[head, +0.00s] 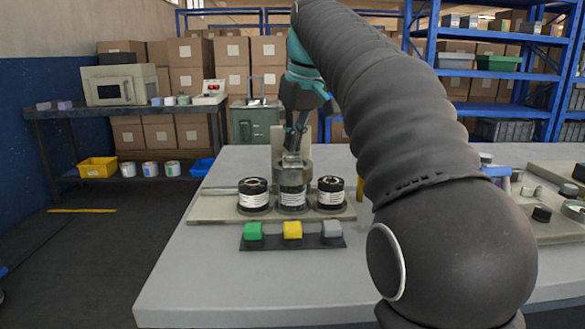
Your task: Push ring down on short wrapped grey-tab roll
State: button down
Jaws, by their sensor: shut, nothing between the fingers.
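Three short dark rolls with white label bands stand upright in a row on a beige board: a left roll (254,200), a middle roll (292,200) and a right roll (331,197). In front of them a dark strip carries a green tab (252,231), a yellow tab (292,229) and a grey tab (332,229). The grey tab lines up with the right roll. My gripper (292,155) points down above or just behind the middle roll, shut and empty. A grey cylindrical part shows around its tip; I cannot tell whether it is the ring or whether they touch.
The light grey table (210,290) is clear at the front left. My arm hides much of its right half. Fixtures and small dark parts (542,213) lie at the right. A side bench (60,112) with a microwave-like machine stands at the back left, with shelves behind.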

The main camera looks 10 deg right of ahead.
aim_at(293, 154)
jog(key=shift+f+b, duration=1.05)
jog(key=shift+f, duration=0.55)
jog(key=shift+r, duration=0.1)
notch_tip(293, 154, up, 6)
jog(key=p, duration=0.5)
jog(key=shift+f, duration=0.2)
jog(key=shift+r, duration=1.45)
